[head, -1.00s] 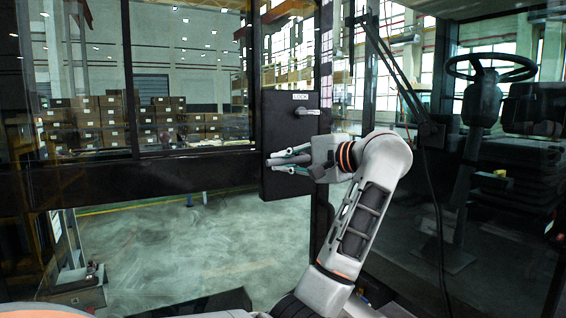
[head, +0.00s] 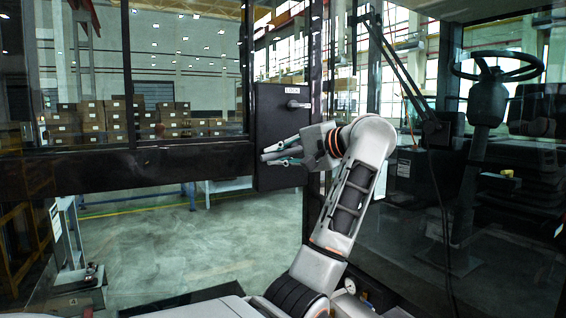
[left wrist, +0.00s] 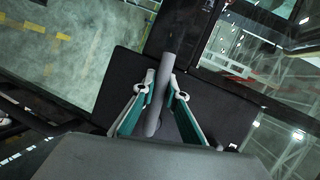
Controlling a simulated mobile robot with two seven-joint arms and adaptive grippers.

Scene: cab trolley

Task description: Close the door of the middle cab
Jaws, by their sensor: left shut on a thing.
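The cab door has a dark frame (head: 185,162) with a glass pane above and an open-looking lower part. A black lock box (head: 272,118) with a label and a small lever (head: 298,104) sits at its right edge; it also shows in the left wrist view (left wrist: 222,105). My left gripper (head: 279,153) is in front of the box's lower part. In the left wrist view my left gripper (left wrist: 157,90) has its fingers on either side of a grey bar handle (left wrist: 165,72) and is shut on it. My right gripper is not in view.
The cab interior with a steering wheel (head: 497,68) and seat (head: 530,150) is at the right. A dark post stands right of the lock box. Stacked cartons (head: 100,122) lie far beyond the door. Open floor (head: 160,240) shows below the frame.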

